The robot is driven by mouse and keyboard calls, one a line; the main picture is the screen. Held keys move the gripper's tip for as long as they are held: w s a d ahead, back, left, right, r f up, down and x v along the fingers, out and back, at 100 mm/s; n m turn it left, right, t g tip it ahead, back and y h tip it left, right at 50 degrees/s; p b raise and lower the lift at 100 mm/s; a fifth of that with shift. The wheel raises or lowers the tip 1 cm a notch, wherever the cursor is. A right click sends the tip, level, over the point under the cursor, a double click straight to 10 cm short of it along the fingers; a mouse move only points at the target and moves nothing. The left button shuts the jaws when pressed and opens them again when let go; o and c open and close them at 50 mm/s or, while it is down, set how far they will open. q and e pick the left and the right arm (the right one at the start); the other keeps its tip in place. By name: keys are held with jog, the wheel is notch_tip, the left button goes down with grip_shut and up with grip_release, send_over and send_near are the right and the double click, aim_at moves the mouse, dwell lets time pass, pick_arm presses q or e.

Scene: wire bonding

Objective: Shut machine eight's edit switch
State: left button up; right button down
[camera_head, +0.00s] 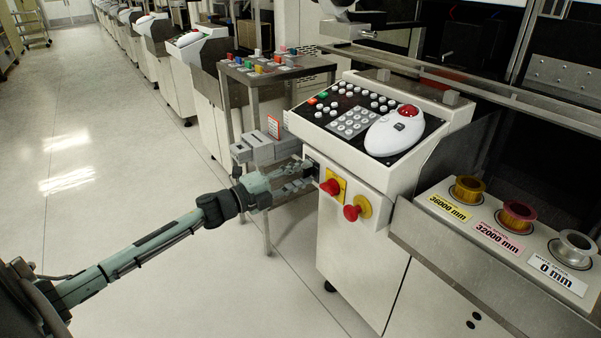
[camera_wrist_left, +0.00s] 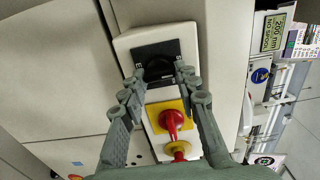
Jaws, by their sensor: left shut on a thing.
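The machine (camera_head: 357,245) stands right of centre in the head view, with a black rotary switch (camera_head: 311,158) at the upper left of its front panel. In the left wrist view, the switch (camera_wrist_left: 157,60) has a black knob on a black plate. My left gripper (camera_head: 303,168) reaches this switch from the left. Its fingers (camera_wrist_left: 160,78) are shut on the knob from both sides, and their tips partly hide it. I cannot read the switch's label. My right gripper is not in view.
Beside the switch are a red knob on a yellow plate (camera_head: 331,187) and a red emergency button (camera_head: 352,212). Above is a keypad panel with a white mouse (camera_head: 394,134). Wire spools (camera_head: 517,216) sit at right. A small table (camera_head: 275,75) stands behind. The floor at left is clear.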

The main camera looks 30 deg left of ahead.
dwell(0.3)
pick_arm(q)
jog(key=o, duration=1.2)
jog(key=shift+c, duration=0.2)
jog(key=v, duration=1.2)
jog(key=s+f+n+g+y, duration=0.3)
jog(key=s+f+n+y, duration=0.35)
jog(key=f, duration=0.75)
jog(key=s+f+n+g+y, duration=0.35)
jog(key=f+n, duration=0.55)
jog(key=f, duration=0.6)
jog(key=s+d+f+n+g+h, duration=0.1)
jog(key=s+d+f+n+g, duration=0.4)
jog(key=s+d+f, duration=0.8)
jog(key=s+d+g, duration=0.1)
jog(key=s+g, duration=0.1)
jog(key=shift+f+g+h, duration=0.25)
jog(key=shift+g+h, duration=0.05)
jog(key=shift+g, duration=0.05)
